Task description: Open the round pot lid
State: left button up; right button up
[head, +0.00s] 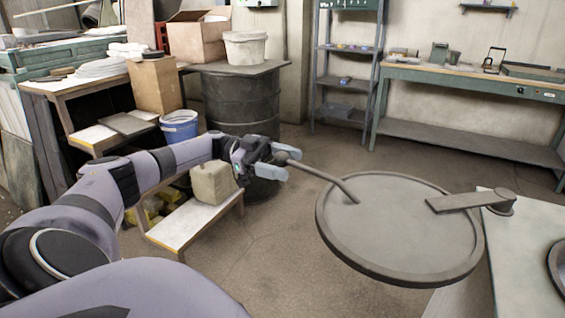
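The round grey pot lid (408,235) is at the right of centre in the head view, a wide disc with a raised rim. It sticks out past the left edge of the pale table, over the floor. A flat bracket (460,202) joins it to a pivot at the table's corner. A rod handle (325,175) rises from it to the left. My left gripper (281,160) has its two light-blue fingers on either side of the handle's knobbed end and looks shut on it. A dark round rim (558,266) is cut off at the right edge. My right gripper is not in view.
The pale table (515,270) stands at the lower right. A low step bench (180,230) with a beige block (212,184) stands under my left arm. A dark drum (240,108), a shelf rack (345,75) and a workbench (470,85) stand behind. The floor between is clear.

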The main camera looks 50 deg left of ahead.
pick_arm(q)
jog(key=b+v, duration=0.2)
jog(key=v, duration=0.5)
dwell(0.4)
jog(key=shift+a, duration=0.1)
dwell(0.4)
